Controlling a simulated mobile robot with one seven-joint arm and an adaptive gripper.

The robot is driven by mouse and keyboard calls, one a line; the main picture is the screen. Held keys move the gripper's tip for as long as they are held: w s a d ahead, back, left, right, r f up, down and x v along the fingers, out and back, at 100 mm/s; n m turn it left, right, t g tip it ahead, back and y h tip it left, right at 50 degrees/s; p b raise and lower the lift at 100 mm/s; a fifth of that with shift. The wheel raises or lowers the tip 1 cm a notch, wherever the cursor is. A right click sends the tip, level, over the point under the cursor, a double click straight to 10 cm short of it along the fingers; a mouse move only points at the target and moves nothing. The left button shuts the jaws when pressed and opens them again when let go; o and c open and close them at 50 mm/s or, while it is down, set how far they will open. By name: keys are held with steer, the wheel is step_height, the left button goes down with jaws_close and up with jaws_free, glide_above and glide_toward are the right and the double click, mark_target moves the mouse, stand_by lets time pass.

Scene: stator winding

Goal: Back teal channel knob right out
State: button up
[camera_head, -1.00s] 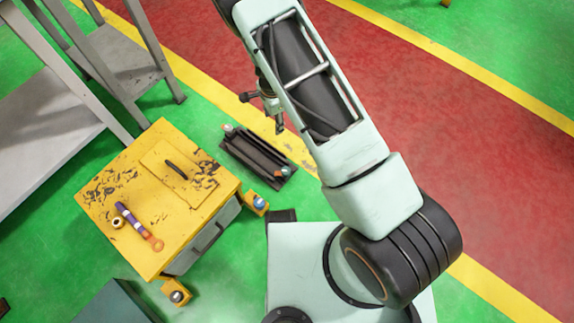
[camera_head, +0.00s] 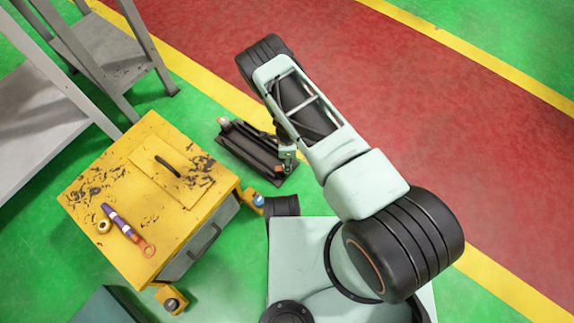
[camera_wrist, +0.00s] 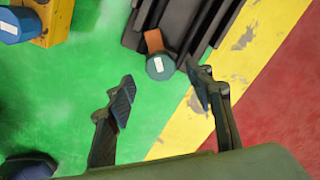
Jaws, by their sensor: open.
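The teal knob (camera_wrist: 160,66) has a white label and an orange piece beside it. In the wrist view it sits at the near end of the black channel (camera_wrist: 180,22). My gripper (camera_wrist: 163,86) is open, with one finger to each side and the knob just beyond the gap between the tips. No contact shows. In the head view the black channel (camera_head: 246,146) lies on the floor, and my gripper (camera_head: 288,155) is over its lower right end, partly hiding the knob there. Another small knob (camera_head: 223,121) shows at its upper left end.
A yellow cabinet (camera_head: 135,170) with a purple tool (camera_head: 119,220) on top stands left of the channel. Its yellow foot blocks (camera_head: 253,196) jut out; one carries a blue knob (camera_wrist: 12,25) in the wrist view. Grey metal shelving (camera_head: 60,90) stands upper left.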

mark_target(283, 167)
steer(key=shift+f+b, duration=0.5)
steer(key=shift+f, duration=1.35)
steer(key=c, duration=1.1)
